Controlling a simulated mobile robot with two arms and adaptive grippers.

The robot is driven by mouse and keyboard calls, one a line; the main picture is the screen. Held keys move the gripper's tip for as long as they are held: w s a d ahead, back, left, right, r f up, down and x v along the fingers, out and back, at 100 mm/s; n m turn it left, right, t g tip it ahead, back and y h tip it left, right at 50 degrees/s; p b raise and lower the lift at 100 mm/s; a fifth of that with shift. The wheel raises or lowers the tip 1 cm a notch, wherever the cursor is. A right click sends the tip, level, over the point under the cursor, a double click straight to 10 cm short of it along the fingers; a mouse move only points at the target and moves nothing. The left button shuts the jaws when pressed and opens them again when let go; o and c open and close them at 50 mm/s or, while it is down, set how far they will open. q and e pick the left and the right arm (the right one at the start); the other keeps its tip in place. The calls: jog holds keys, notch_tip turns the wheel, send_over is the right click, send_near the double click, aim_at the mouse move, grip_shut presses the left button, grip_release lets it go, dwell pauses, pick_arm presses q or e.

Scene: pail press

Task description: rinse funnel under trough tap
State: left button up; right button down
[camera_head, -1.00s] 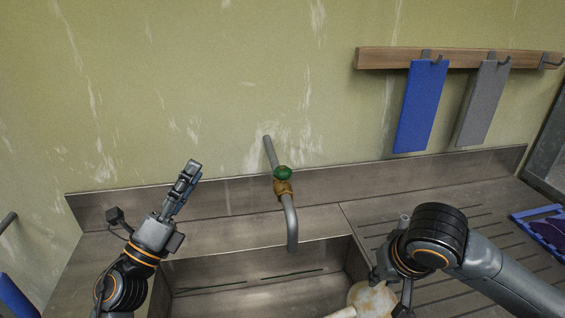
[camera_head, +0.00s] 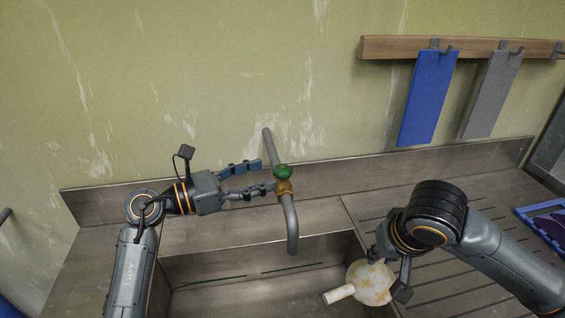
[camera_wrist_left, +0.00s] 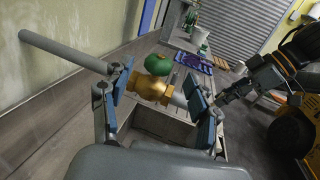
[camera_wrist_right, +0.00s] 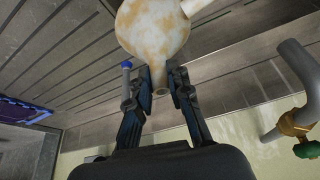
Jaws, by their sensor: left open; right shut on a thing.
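The trough tap is a grey pipe (camera_head: 291,225) with a brass valve body (camera_head: 284,188) and a green knob (camera_head: 282,171), its spout bent down over the steel trough (camera_head: 250,257). My left gripper (camera_head: 263,177) is open beside the valve. In the left wrist view its fingers (camera_wrist_left: 156,92) stand on either side of the brass body and green knob (camera_wrist_left: 158,64). The funnel (camera_head: 371,283) is cream with rusty stains and a pale stub. My right gripper (camera_wrist_right: 161,80) is shut on the funnel's narrow end (camera_wrist_right: 160,90), at the trough's right side, right of the spout.
A grooved steel drainboard (camera_head: 445,190) lies right of the trough. A blue cloth (camera_head: 427,98) and a grey cloth (camera_head: 491,95) hang from a wooden rail (camera_head: 385,47) on the wall. A blue tray (camera_head: 548,222) sits at the far right.

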aim_at(274, 172)
pick_arm(q)
jog(key=p+x, duration=0.1)
jog(key=x, duration=0.5)
jog(key=shift+a, duration=0.1)
jog(key=c, duration=1.2)
